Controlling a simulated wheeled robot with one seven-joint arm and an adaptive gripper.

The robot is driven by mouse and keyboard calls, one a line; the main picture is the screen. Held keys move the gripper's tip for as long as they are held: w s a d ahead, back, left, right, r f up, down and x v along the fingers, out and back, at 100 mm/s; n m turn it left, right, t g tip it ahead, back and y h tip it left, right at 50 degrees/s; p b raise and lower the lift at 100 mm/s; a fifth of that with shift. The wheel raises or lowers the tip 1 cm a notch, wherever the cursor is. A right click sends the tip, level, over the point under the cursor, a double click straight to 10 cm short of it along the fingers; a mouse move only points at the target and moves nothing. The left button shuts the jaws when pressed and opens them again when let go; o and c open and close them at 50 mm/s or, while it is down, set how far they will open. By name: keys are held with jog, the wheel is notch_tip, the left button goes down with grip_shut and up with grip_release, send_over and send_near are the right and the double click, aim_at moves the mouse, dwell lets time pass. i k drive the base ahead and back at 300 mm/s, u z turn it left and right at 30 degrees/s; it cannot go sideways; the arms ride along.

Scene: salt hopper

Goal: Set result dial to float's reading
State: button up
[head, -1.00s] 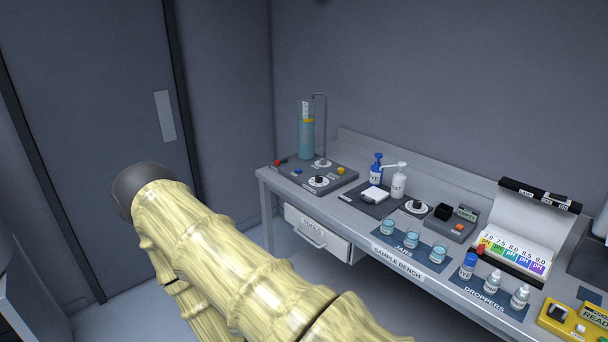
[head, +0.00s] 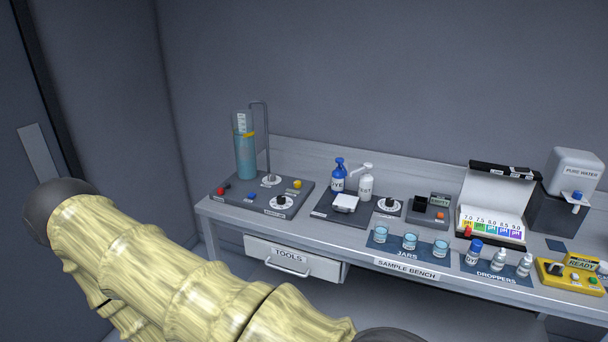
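A clear cylinder of blue-green liquid (head: 246,152) stands on a dark grey base (head: 240,203) at the left end of the bench. A white scaled float stem (head: 241,122) shows in its top, with a yellow mark beside it; the reading is too small to tell. A round white dial with a black knob (head: 281,202) sits at the front right of that base. A second similar dial (head: 390,205) sits further right, by the bottles. Neither dial's setting is legible. My yellowish arm crosses the lower left, well in front of the bench. My gripper is not in view.
The sample bench (head: 222,212) also bears a blue bottle (head: 338,177), a white pump bottle (head: 366,186), several jars, droppers, a pH colour case (head: 496,205), a water dispenser (head: 573,175) and a yellow device (head: 566,277). A tools drawer (head: 295,257) hangs below. The floor before it looks clear.

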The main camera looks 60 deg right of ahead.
aim_at(280, 200)
jog(key=z, duration=0.8)
jog(key=i, duration=0.75)
jog(key=z, duration=0.85)
